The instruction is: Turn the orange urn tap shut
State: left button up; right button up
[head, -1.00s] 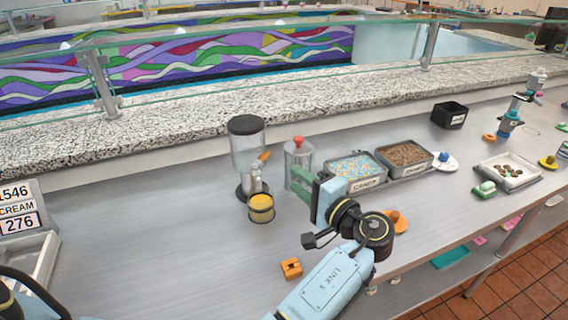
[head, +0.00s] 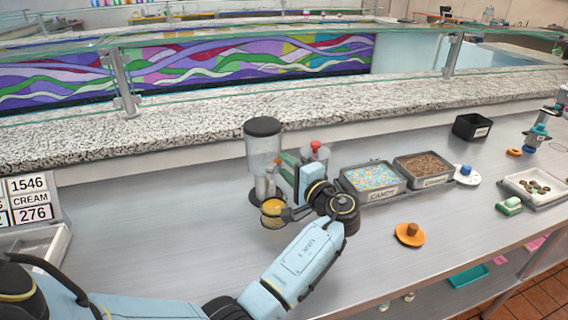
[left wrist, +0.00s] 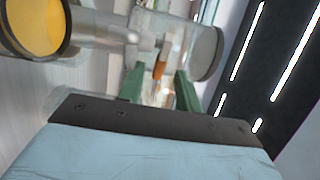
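The urn (head: 263,145) is a clear container with a black lid, standing on the steel counter. Its orange tap handle (left wrist: 159,69) shows in the left wrist view between the two green fingers of my left gripper (left wrist: 160,82). The fingers are apart, one on each side of the handle; I cannot tell whether either touches it. In the head view my left gripper (head: 282,163) is at the urn's front right and mostly hides the tap. A cup with yellow contents (head: 273,212) stands below the spout; it also shows in the left wrist view (left wrist: 36,24). My right gripper is not in view.
A red-topped clear container (head: 318,155) stands just right of the urn, partly behind my gripper. Candy (head: 383,196) and brown-topping trays stand further right. An orange disc with a knob (head: 410,235) lies near the front edge.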

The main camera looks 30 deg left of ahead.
pick_arm(q)
jog(key=shift+x, duration=0.9)
jog(key=shift+c, duration=0.3)
grip_shut()
jog(key=m+t+h+p, duration=0.2)
jog(key=t, duration=0.1)
jog(key=s+m+t+p, duration=0.1)
jog(key=p, duration=0.1)
jog(key=shift+d+r+t+h, duration=0.15)
jog(key=shift+d+t+h, duration=0.15)
jog(key=shift+d+h, duration=0.1)
jog(key=shift+s+d+m+t+h+p, duration=0.1)
jog(key=shift+s+m+t+h+p, duration=0.2)
jog(key=shift+m+t+h, duration=0.5)
jog(key=shift+s+d+m+t+h+p, duration=0.1)
jog(key=shift+m+t+h+p, duration=0.4)
jog(key=shift+m+h, duration=0.4)
jog(key=shift+s+d+m+t+h+p, duration=0.15)
jog(key=shift+m+t+h+p, duration=0.1)
jog(key=shift+m+t+h, duration=0.65)
jog(key=shift+f+h, duration=0.2)
jog(key=shift+h, duration=0.2)
